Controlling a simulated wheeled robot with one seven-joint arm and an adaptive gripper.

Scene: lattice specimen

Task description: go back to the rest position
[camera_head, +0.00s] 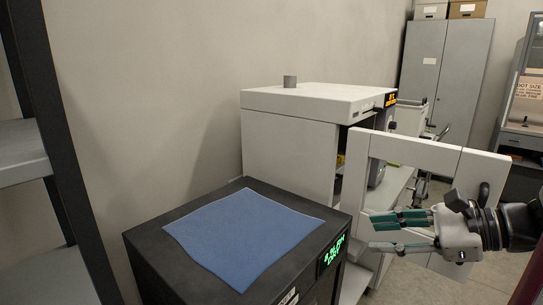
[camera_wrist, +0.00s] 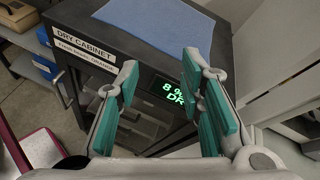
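My gripper (camera_head: 374,231) is at the right of the head view, pointing left, beside the front right of the black dry cabinet (camera_head: 160,250) and in front of a white machine. Its two fingers with teal pads are apart. In the wrist view my gripper (camera_wrist: 162,68) is open with nothing between the fingers. Beyond them is the front of the cabinet, with a green lit display (camera_wrist: 178,90). The fingers do not appear to touch anything.
A blue mat (camera_head: 245,232) lies bare on the cabinet top. A dark-framed shelf (camera_head: 62,160) is at the left. Grey lockers (camera_head: 445,75) stand far back; open floor shows at the right.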

